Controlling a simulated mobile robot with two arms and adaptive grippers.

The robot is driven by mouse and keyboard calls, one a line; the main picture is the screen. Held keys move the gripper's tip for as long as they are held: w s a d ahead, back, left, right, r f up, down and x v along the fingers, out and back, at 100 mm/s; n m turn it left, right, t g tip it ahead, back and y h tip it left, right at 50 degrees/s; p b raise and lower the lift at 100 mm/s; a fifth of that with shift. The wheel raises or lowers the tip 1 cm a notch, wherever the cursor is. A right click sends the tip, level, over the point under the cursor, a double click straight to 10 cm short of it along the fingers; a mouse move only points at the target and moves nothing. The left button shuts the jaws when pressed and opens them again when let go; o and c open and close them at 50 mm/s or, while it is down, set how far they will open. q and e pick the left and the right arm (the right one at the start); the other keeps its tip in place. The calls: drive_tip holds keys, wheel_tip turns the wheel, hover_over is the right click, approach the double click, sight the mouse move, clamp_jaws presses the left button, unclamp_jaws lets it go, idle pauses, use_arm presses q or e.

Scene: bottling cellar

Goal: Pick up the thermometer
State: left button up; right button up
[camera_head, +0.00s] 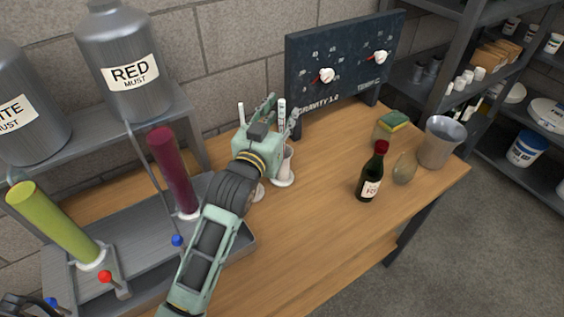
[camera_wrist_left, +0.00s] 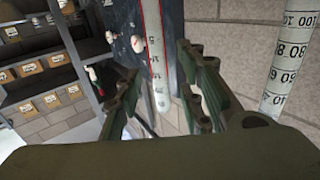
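The thermometer (camera_head: 281,113) shows in the head view as a pale upright stick beside my left gripper's fingers, above a pale holder with a round base (camera_head: 284,179). In the left wrist view the thermometer (camera_wrist_left: 157,58) is a white strip with dark marks and a red line, rounded at its lower end. My left gripper (camera_head: 283,112) is around it. In the wrist view the fingers of this gripper (camera_wrist_left: 163,88) stand apart, with a gap on each side of the thermometer. The gripper body hides part of the holder. My right gripper is not in view.
A graduated cylinder (camera_wrist_left: 285,70) stands close on the right in the wrist view. A dark board (camera_head: 345,60) stands behind. The table (camera_head: 325,205) is clear at centre.

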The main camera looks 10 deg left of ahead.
use_arm(q)
drive_tip(key=shift+w, duration=0.4)
clamp_jaws()
wheel_tip(320, 180, up, 18)
idle(0.8)
